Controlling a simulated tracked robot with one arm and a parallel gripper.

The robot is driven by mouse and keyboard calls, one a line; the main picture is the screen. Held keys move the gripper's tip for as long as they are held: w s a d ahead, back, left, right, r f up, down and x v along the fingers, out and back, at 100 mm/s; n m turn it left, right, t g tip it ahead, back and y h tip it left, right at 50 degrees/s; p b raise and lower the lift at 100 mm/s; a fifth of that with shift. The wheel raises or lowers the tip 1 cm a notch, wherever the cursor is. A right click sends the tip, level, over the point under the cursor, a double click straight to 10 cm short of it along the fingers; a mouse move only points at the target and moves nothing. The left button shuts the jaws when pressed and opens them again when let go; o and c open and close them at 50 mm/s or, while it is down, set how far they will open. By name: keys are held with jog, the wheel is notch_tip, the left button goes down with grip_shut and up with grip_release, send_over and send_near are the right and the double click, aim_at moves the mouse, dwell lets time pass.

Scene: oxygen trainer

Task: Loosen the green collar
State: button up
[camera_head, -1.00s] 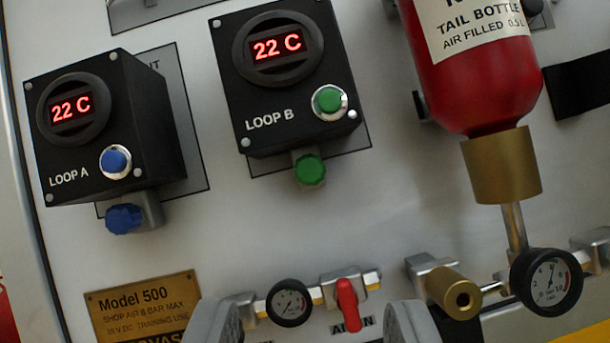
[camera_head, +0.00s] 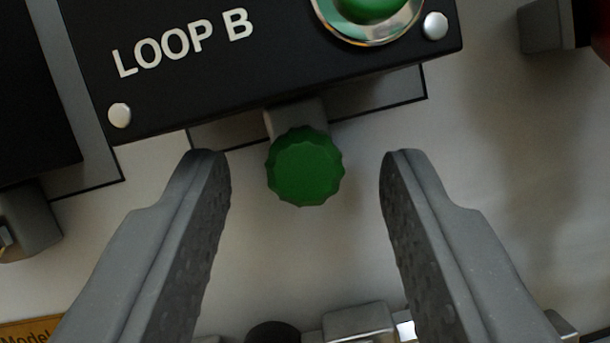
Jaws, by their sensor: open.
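The green collar (camera_head: 305,167) is a ribbed round knob under the black LOOP B box (camera_head: 270,60). It sits on a grey fitting (camera_head: 296,117) at the lower edge of the box. My gripper (camera_head: 305,165) is open, with one grey finger to the left of the collar and one to the right. Clear gaps show between the collar and both fingers, and neither finger touches it. How far the fingertips are from the collar in depth is hard to tell.
A green button (camera_head: 368,8) with a shiny ring is on the LOOP B box above. Part of another black box (camera_head: 30,110) and a grey fitting (camera_head: 25,222) are at left. Metal fittings (camera_head: 360,325) line the bottom.

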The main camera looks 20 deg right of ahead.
grip_shut()
jog(key=shift+n+p, duration=0.4)
jog(key=n+y+p, duration=0.2)
jog(key=n, duration=0.1)
jog(key=n+t+p, duration=0.1)
jog(key=n, duration=0.1)
jog(key=shift+d+r+y, duration=0.15)
jog(key=shift+d+y, duration=0.1)
jog(key=shift+y, duration=0.15)
jog(key=shift+s+n+t+y+p, duration=0.15)
jog(key=shift+n+y+p, duration=0.6)
jog(key=shift+n, duration=0.5)
jog(key=shift+n+t+y+p, duration=0.15)
jog(key=shift+n+y+p, duration=0.55)
jog(key=shift+n, duration=0.55)
grip_release()
